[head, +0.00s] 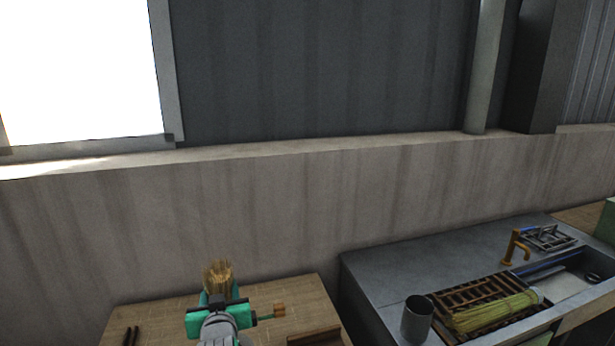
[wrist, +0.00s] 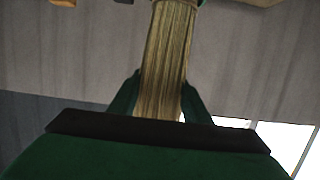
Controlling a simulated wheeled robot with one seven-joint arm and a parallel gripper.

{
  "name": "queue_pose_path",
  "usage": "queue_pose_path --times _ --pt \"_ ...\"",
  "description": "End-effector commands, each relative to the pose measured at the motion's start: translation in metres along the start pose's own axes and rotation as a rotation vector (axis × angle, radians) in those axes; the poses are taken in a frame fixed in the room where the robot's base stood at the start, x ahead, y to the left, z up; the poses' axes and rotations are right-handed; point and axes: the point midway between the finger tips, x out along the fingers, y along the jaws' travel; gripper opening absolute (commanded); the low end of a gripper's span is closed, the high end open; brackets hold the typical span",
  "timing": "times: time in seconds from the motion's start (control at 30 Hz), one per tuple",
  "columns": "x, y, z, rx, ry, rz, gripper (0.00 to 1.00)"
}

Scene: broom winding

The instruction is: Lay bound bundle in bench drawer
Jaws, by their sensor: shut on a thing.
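My gripper (head: 219,292) is green and grey and is shut on a straw bundle (head: 218,272). The bundle's frayed straw tips point up above the wooden bench (head: 160,308) in the head view. In the wrist view the bundle (wrist: 168,55) runs lengthwise between the two green fingers (wrist: 160,95), with a band near the top edge. The bundle is apart from the wall. No bench drawer can be made out; the bench front is below the head view.
A grey sink counter (head: 385,275) stands right of the bench. It holds a grey cup (head: 417,318), a slatted rack (head: 470,297) with a yellow-green straw bundle (head: 497,311), and an orange tap (head: 515,245). Dark tongs-like sticks (head: 130,336) lie at the bench's left. A wall rises behind.

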Motion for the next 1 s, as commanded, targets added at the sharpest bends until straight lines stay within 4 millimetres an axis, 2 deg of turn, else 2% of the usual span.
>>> queue_pose_path --times 0.7,1.0 --pt "-0.011 0.005 -0.042 0.002 0.002 0.007 0.21" --pt "-0.012 0.004 -0.045 0.001 0.0 0.006 0.21"
